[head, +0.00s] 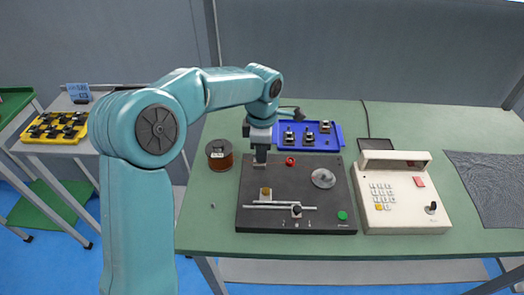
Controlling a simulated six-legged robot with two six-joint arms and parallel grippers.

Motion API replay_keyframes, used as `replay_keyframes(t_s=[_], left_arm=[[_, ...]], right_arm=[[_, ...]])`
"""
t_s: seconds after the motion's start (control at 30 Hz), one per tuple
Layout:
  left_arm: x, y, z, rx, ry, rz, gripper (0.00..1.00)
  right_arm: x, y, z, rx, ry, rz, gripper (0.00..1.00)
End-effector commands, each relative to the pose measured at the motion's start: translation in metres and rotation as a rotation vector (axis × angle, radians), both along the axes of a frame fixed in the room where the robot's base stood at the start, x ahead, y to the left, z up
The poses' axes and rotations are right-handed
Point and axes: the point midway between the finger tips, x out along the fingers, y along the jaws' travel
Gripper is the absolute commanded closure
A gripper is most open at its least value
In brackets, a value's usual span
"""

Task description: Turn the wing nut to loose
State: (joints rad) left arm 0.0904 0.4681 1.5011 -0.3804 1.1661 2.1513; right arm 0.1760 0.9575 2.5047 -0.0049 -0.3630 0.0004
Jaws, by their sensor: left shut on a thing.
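The coil winder (250,219) is a dark flat unit on the green bench. My left gripper (260,161) points straight down at its back left part. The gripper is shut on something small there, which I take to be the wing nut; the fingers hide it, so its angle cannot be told. A silver disc (323,178) and a red button (290,161) are to the right of the gripper. My right gripper is not in view.
A copper wire spool (219,154) stands left of the winder. A blue tray (334,141) with several dark parts lies behind it. A beige keypad unit (400,215) stands to the right. A yellow tray (31,130) sits on the left side table.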

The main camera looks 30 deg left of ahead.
Motion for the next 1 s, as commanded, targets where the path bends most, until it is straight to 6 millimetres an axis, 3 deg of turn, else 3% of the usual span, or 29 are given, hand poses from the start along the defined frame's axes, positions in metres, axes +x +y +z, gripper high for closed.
replay_keyframes(t_s=[0.63,0.67,0.7,1.0], left_arm=[[0.0002,0.002,0.0009,0.003,-0.002,0.046,1.0],[0.0002,0.002,0.0009,0.003,-0.002,0.046,0.78],[0.0002,0.0018,0.0008,0.003,-0.001,0.046,0.72],[0.0002,0.0008,0.0021,0.001,0.0,0.045,0.72]], right_arm=[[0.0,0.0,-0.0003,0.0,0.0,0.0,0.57],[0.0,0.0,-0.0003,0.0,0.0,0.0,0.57],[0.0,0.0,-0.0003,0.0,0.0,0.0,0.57],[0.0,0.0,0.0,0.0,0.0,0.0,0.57]])
